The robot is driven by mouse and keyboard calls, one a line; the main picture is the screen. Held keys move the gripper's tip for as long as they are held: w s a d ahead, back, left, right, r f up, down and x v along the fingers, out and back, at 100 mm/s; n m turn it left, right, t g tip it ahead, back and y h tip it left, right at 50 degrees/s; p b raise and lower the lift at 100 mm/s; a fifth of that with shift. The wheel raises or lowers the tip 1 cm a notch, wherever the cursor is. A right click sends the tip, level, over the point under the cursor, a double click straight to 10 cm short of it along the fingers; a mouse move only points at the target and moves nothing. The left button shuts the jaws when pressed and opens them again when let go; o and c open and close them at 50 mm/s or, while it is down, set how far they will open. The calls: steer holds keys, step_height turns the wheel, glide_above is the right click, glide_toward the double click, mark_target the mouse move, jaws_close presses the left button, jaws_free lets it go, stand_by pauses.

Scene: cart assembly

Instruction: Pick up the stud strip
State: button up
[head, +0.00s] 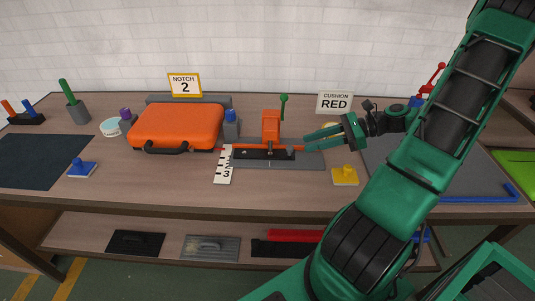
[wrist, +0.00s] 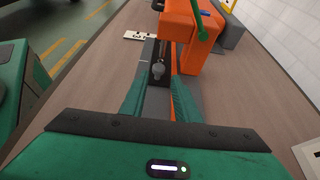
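A dark strip (head: 262,154) with small raised studs, which looks like the stud strip, lies in a long grey fixture (head: 308,164) at the middle of the bench. In the wrist view a grey knob (wrist: 158,70) stands up from the dark strip. My gripper (head: 307,138) is at the right end of the fixture, pointing left and above it. In the wrist view my gripper's fingers (wrist: 158,98) are apart, with the grey bar showing between them. I see nothing held.
An orange clamp (head: 270,125) with a green lever (head: 283,105) stands behind the fixture. A white numbered scale (head: 223,166) lies at its left end.

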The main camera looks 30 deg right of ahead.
mark_target(295, 157)
steer(key=shift+x, duration=3)
steer(key=shift+s+f, duration=0.15)
jaws_close()
